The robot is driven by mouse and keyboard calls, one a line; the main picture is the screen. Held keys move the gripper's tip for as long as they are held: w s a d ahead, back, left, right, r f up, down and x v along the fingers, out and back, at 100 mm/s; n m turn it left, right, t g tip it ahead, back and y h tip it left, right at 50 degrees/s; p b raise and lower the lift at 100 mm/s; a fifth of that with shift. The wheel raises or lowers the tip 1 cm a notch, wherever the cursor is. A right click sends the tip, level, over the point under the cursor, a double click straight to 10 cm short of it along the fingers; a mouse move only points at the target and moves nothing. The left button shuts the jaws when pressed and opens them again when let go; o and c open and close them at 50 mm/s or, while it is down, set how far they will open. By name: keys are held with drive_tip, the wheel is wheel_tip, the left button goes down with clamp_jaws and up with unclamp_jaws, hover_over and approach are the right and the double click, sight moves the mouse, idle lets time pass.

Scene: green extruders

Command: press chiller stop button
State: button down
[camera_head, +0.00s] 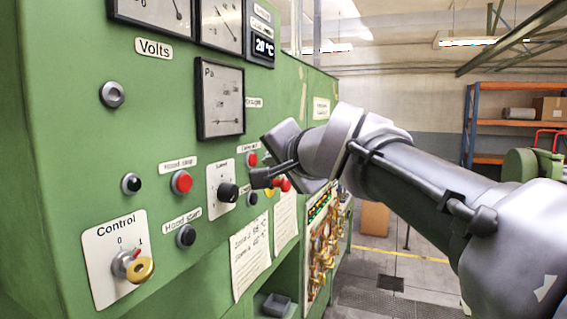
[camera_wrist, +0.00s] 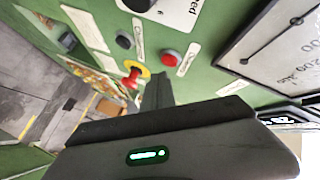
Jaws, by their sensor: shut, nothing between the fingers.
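A red button (camera_head: 252,160) sits on the green panel, with a small label above it that is too blurred to read for certain. It looks like the chiller stop button. The wrist view shows it as a red button (camera_wrist: 169,58) beside a label. A dark button (camera_head: 252,198) sits below it and also shows in the wrist view (camera_wrist: 123,42). My gripper (camera_head: 258,179) is shut and empty, its dark fingers pointing at the panel just below the red button. In the wrist view the fingertips (camera_wrist: 158,85) are near the red button; I cannot tell whether they touch the panel.
A red emergency button on a yellow ring (camera_wrist: 132,78) is close to my fingers. A black speed knob (camera_head: 228,192), a red hood stop button (camera_head: 181,183) and a hood start button (camera_head: 186,236) lie left. Gauges (camera_head: 220,98) are above. Open floor lies right.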

drive_tip(key=d+b, duration=0.1)
drive_tip(key=s+d+b, duration=0.1)
drive_tip(key=d, duration=0.1)
drive_tip(key=d+b, duration=0.1)
drive_tip(key=shift+s+d, duration=0.3)
drive_tip(key=shift+s, duration=0.05)
idle(0.3)
